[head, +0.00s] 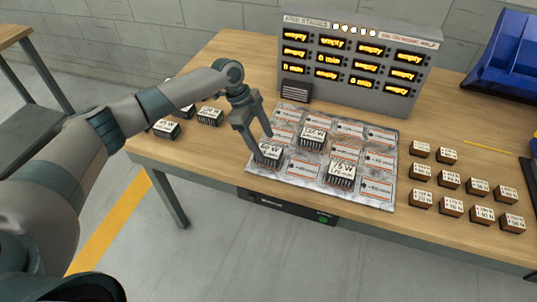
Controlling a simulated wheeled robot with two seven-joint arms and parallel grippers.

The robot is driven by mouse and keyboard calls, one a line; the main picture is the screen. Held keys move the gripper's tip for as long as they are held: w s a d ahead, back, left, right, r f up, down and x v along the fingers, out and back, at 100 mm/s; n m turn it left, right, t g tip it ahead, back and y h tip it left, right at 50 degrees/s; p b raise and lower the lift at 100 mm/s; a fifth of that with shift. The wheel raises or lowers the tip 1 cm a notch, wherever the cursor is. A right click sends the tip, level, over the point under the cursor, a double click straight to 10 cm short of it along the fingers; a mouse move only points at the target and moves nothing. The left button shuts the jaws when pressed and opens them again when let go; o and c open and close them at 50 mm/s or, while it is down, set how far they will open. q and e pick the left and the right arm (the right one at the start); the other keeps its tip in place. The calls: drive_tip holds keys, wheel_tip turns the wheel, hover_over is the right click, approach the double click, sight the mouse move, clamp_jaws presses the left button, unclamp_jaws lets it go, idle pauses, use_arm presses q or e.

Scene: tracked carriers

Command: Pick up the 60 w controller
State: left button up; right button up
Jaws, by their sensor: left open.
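My left gripper (261,143) is open, its fingers pointing down at the front left of the grey printed board (300,182). A dark finned controller (268,156) with a white top label sits on the board right at the fingertips. Its label seems to end in "W", but the fingers partly cover it and I cannot read the number surely. Another controller (313,138) stands behind it to the right, and one that looks marked 75 W (341,174) stands at the front right. My right gripper is not in view.
A grey display panel (358,62) with orange readouts stands behind the board. Several small labelled blocks (452,209) sit on the table at the right. Controllers (210,117) stand left of the board, beyond my forearm. A blue bin (505,62) is at the far right.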

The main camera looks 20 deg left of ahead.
sight(269, 151)
use_arm(q)
drive_tip(key=shift+d+f+p, duration=0.25)
drive_tip(key=shift+f+p, duration=0.15)
drive_tip(key=shift+p, duration=0.05)
drive_tip(key=p+x, duration=0.1)
drive_tip(key=x, duration=0.2)
drive_tip(key=shift+d, duration=0.1)
drive_tip(key=shift+d+f, duration=0.15)
drive_tip(key=shift+f, duration=0.4)
drive_tip(key=c, duration=1.4)
